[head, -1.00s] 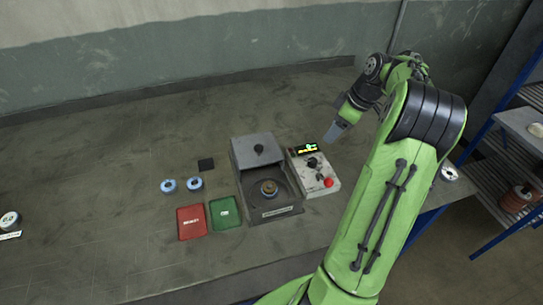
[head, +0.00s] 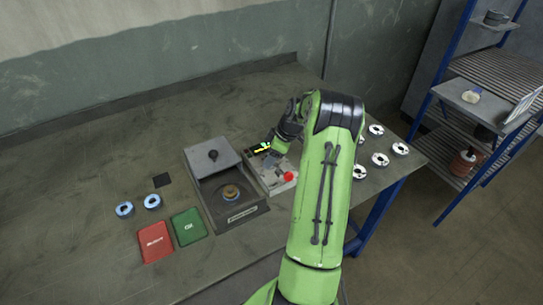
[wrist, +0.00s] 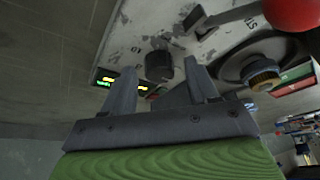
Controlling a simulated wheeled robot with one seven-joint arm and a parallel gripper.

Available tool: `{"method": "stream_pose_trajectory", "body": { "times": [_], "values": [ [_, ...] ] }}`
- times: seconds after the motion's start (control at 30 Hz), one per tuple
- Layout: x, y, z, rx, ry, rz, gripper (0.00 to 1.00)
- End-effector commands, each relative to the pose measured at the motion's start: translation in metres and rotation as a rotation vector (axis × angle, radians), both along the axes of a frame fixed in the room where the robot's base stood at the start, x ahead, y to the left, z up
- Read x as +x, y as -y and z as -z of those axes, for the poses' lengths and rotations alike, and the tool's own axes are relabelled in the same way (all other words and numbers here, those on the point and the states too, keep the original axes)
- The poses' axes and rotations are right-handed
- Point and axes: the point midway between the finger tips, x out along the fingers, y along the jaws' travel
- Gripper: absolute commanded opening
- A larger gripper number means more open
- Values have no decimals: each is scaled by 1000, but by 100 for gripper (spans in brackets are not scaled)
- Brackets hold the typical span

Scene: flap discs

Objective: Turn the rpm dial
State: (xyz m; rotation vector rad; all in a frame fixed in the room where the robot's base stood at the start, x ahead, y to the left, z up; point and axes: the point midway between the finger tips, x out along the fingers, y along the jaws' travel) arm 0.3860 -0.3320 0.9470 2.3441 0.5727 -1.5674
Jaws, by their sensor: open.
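The rpm dial is a black knob (wrist: 158,66) on the worn grey control box (wrist: 120,28). In the wrist view it appears between my open fingertips (wrist: 157,68), beyond them in the picture; contact cannot be told. In the head view my gripper (head: 279,146) is over the control box (head: 280,186), beside its lit display (head: 262,147), and the dial is hard to make out there. The display (wrist: 120,82) shows green and yellow digits in the wrist view.
A grey lidded machine (head: 240,215) stands directly left. Red (head: 155,242) and green (head: 189,227) trays lie further left. Several discs (head: 380,159) lie right of my arm.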

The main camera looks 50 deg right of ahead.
Motion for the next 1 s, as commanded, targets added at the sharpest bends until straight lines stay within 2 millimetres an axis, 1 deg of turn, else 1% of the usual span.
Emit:
{"method": "stream_pose_trajectory", "body": {
  "times": [0.2, 0.47, 0.5, 0.57, 0.83, 1.0],
  "values": [
    [0, 0, 0, 0, 0, 0, 59],
    [0, 0, 0, 0, 0, 0, 19],
    [0, 0, 0, 0, 0, 1, 13],
    [0, 0, 0, 0, 0, 1, 5],
    [0, 0, 0, 0, 0, 30, 4],
    [-1, 0, 1, -3, 0, 107, 4]
  ]
}}
